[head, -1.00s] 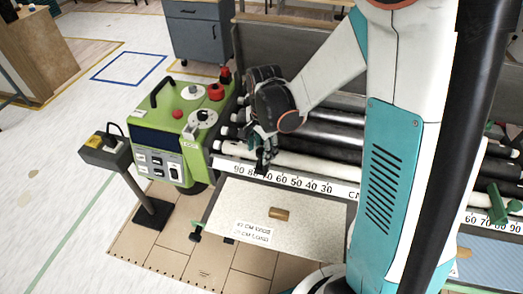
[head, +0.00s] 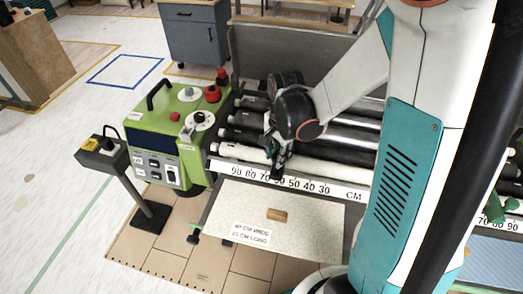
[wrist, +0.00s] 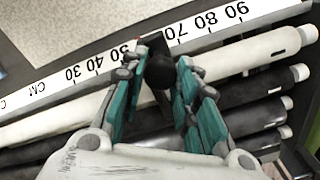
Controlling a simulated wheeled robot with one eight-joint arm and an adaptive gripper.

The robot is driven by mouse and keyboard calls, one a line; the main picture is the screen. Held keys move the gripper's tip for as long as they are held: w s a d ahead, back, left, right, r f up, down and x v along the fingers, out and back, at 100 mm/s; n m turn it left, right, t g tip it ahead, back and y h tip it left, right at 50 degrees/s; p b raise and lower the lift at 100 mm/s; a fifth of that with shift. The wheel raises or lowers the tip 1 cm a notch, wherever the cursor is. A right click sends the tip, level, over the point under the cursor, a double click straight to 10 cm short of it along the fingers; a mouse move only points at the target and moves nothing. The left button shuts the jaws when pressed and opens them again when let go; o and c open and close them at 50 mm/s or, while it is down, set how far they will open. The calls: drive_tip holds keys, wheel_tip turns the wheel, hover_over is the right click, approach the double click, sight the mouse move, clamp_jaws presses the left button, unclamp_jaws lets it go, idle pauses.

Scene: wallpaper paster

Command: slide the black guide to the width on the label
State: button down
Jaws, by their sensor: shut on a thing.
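A white scale strip (head: 335,190) marked in CM runs along the front of the rollers, with 90 at the left and 30 at the right in the head view. The black guide (head: 278,172) stands on it at about 60, covering that number. In the wrist view the guide's black knob (wrist: 159,71) sits between the teal fingers, between 50 and 70. My gripper (head: 275,155) is shut on the guide. A label (head: 251,233) on the pale sheet (head: 310,215) gives a width and a length in CM; its width digits are blurred, perhaps 40.
A green machine (head: 165,145) with red knobs stands left of the rollers (head: 245,153). A small wooden block (head: 277,215) lies on the sheet. A grey box on a post (head: 102,155) stands at far left. The strip right of the guide looks clear.

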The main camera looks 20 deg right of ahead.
drive_tip(key=s+d, duration=0.5)
drive_tip(key=d, duration=0.2)
drive_tip(key=shift+s+d, duration=0.2)
drive_tip(key=shift+d, duration=0.1)
drive_tip(key=c, duration=1.2)
unclamp_jaws()
drive_tip(key=shift+s+r, duration=0.15)
drive_tip(key=shift+r, duration=3.65)
